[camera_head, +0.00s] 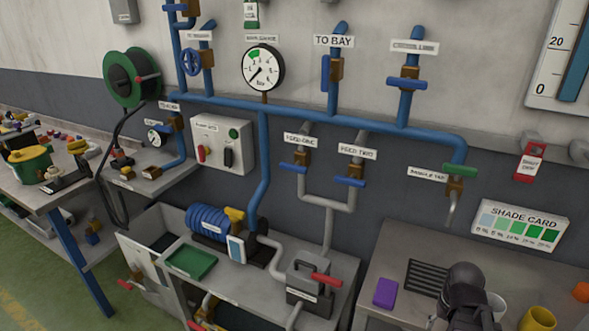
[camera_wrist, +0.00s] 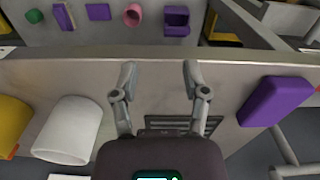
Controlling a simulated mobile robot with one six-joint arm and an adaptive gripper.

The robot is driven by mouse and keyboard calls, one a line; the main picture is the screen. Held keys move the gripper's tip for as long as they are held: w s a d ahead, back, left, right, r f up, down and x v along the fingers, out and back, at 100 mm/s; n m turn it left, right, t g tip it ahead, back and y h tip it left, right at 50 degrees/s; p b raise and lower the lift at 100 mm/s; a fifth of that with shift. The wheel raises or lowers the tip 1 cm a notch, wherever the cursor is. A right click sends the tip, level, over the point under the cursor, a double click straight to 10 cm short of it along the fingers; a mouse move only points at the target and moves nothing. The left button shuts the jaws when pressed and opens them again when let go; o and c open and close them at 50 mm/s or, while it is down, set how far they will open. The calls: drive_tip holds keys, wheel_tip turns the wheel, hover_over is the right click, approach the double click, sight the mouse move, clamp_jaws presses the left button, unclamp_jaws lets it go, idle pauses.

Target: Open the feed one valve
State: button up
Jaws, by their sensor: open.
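The feed one valve (camera_head: 302,158) is on the back wall in the head view, a brass body on a grey pipe below the blue main pipe. Its blue lever (camera_head: 293,168) lies roughly level, across the pipe. The feed one label (camera_head: 301,140) is just above it. My gripper (camera_wrist: 160,76) is open and empty in the wrist view, fingers apart above the right-hand bench. In the head view, my dark wrist shows at the lower right, well away from the valve, and hides the fingers. The wrist view does not show the valve.
The similar feed two valve (camera_head: 355,172) is close on the right of feed one. Below stands a pump bench with a blue motor (camera_head: 209,222) and a grey box with a red lever (camera_head: 326,280). A purple block (camera_head: 385,293) and yellow cup (camera_head: 538,319) are on the right-hand bench (camera_head: 400,245).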

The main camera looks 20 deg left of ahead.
drive_tip(key=w, duration=0.3)
drive_tip(key=shift+w+a+t, duration=0.25)
drive_tip(key=shift+t, duration=0.15)
drive_tip(key=shift+w+a, duration=0.25)
drive_tip(key=w+a+r+n+t+h, duration=0.1)
drive_tip(key=w+a, duration=0.2)
drive_tip(key=w+a+r+n+t+h, duration=0.1)
drive_tip(key=w+a+h, duration=0.1)
drive_tip(key=w+a, duration=0.1)
drive_tip(key=w+a+r+n+t+h, duration=0.1)
drive_tip(key=w+a+n+t, duration=0.1)
drive_tip(key=w+a, duration=0.1)
drive_tip(key=shift+w+h, duration=0.4)
drive_tip(key=shift+w, duration=0.1)
drive_tip(key=w+a+r+n+t+h, duration=0.1)
drive_tip(key=w+a+r+n+t, duration=0.15)
drive_tip(key=a, duration=0.35)
drive_tip(key=w+a+r+n+t, duration=0.2)
drive_tip(key=w+a+r, duration=0.1)
drive_tip(key=a, duration=0.4)
drive_tip(key=n+t+y, duration=0.5)
drive_tip(key=n+t, duration=0.4)
approach(292, 170)
drive_tip(key=s, duration=0.2)
drive_tip(key=shift+s+a+r, duration=0.2)
drive_tip(key=shift+s+a, duration=0.1)
drive_tip(key=shift+w, duration=0.1)
